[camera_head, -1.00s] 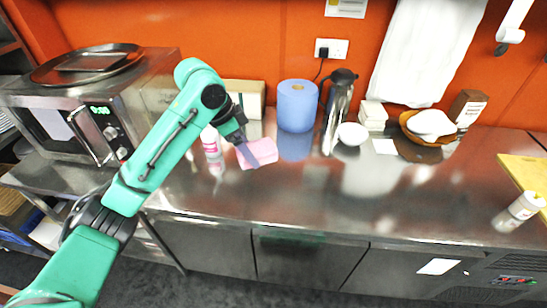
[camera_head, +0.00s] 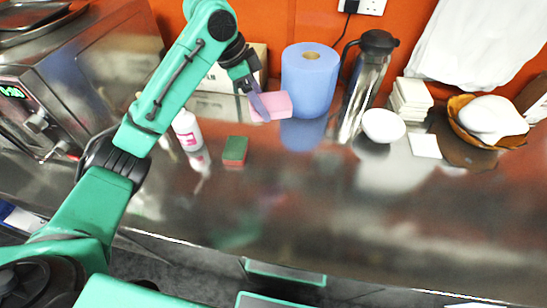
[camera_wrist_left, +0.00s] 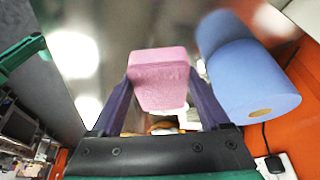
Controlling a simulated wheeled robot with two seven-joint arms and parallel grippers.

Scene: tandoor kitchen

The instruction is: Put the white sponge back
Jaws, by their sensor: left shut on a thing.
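My left gripper (camera_head: 258,104) is shut on a pink sponge block (camera_head: 275,107), at the back of the steel counter just left of the blue paper roll (camera_head: 309,80). In the left wrist view the pink sponge (camera_wrist_left: 162,82) sits between the two purple fingers, with the blue roll (camera_wrist_left: 248,80) to its right. I cannot tell whether the sponge touches the counter. A sponge with a green top and reddish underside (camera_head: 235,150) lies on the counter nearer to me. I see no sponge that is clearly white. My right gripper is not in view.
A white bottle with a pink label (camera_head: 187,130) stands beside my left arm. A steel jug (camera_head: 366,85), white bowl (camera_head: 383,125), white stack (camera_head: 410,98) and brown bowl (camera_head: 488,122) stand to the right. The counter's front middle (camera_head: 330,210) is clear.

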